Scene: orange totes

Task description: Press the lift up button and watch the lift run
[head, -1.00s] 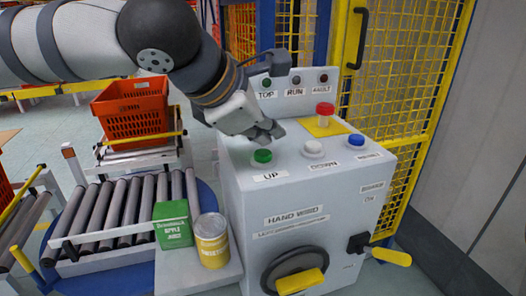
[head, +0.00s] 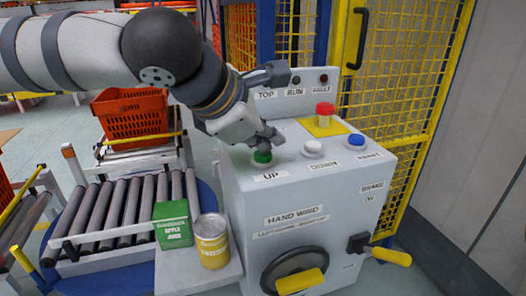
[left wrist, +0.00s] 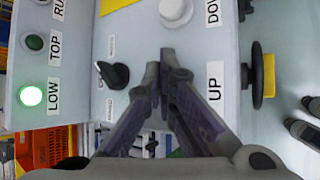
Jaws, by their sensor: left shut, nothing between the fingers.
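The green UP button (head: 262,157) sits on the grey control box (head: 290,200), above its UP label (head: 270,176). My left gripper (head: 270,138) is shut and empty, its fingertips at the back edge of the button and partly covering it. I cannot tell whether they touch it or whether it is pressed in. In the left wrist view the shut fingertips (left wrist: 166,62) are beside the UP label (left wrist: 215,83) and hide the button. The LOW lamp (left wrist: 31,96) is lit green; the TOP lamp (left wrist: 35,42) is dark. My right gripper is out of view.
The white DOWN button (head: 314,147), blue button (head: 356,140) and red-capped button (head: 325,109) are close by. A hand wheel (head: 290,268) is on the front. A green carton (head: 172,224) and yellow can (head: 212,241) stand left. Yellow mesh (head: 415,90) is behind.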

